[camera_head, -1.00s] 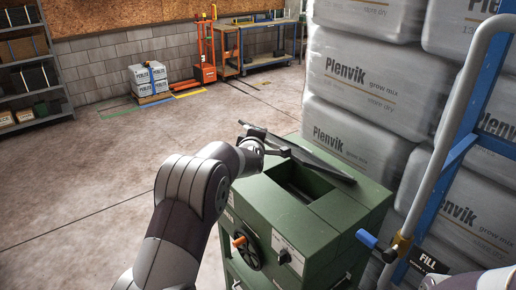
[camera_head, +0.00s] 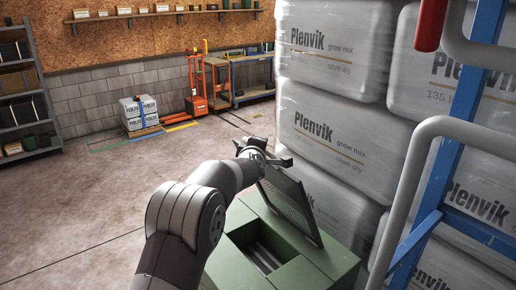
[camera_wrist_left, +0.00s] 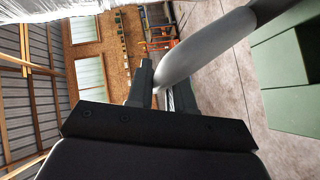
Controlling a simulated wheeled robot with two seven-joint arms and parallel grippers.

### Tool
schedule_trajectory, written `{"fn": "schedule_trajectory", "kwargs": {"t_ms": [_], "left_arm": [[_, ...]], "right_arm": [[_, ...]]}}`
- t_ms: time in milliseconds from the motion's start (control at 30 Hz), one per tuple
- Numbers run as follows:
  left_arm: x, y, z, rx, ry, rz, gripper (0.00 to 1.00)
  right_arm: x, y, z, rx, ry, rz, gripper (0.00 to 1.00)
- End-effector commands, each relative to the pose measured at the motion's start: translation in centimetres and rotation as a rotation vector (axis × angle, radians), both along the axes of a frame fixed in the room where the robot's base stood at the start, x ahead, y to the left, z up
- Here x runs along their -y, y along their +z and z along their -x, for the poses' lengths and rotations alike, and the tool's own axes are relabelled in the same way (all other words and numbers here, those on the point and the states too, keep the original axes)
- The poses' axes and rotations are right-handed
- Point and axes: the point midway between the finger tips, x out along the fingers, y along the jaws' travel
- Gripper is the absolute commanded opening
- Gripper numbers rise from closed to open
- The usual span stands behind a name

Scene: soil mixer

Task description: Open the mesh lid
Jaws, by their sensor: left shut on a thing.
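The dark mesh lid (camera_head: 290,205) stands steeply tilted on top of the green soil mixer (camera_head: 335,262), with the rectangular opening (camera_head: 265,257) uncovered in front of it. In the left wrist view my left gripper's dark fingers (camera_wrist_left: 162,92) close around the end of a grey rounded bar (camera_wrist_left: 210,45). The green mixer also shows at the right of the wrist view (camera_wrist_left: 285,80). My right gripper is not in view.
Stacked white grow-mix sacks (camera_head: 335,130) rise close behind and right of the mixer. A blue frame (camera_head: 440,190) with grey tubing stands at the right. The concrete floor (camera_head: 100,210) to the left is clear. An orange pallet jack (camera_head: 205,90) is far back.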

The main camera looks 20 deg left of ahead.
Motion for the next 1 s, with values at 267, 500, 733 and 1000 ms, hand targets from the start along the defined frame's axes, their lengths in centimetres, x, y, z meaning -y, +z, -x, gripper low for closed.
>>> {"fn": "schedule_trajectory", "kwargs": {"t_ms": [267, 500, 733, 1000], "left_arm": [[0.0, -0.1, 0.0, -0.002, -0.001, 0.001, 0.0], [0.0, -0.1, 0.0, -0.002, 0.0, 0.0, 0.4], [0.0, 0.0, 0.1, -0.001, -0.001, 0.0, 0.4], [0.7, 0.5, 4.1, 0.002, -0.001, 0.0, 0.4]], "right_arm": [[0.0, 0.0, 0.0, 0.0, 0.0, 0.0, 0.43], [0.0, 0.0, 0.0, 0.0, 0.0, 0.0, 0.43], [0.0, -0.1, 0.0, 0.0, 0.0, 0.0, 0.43], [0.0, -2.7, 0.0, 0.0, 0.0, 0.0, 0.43]]}}
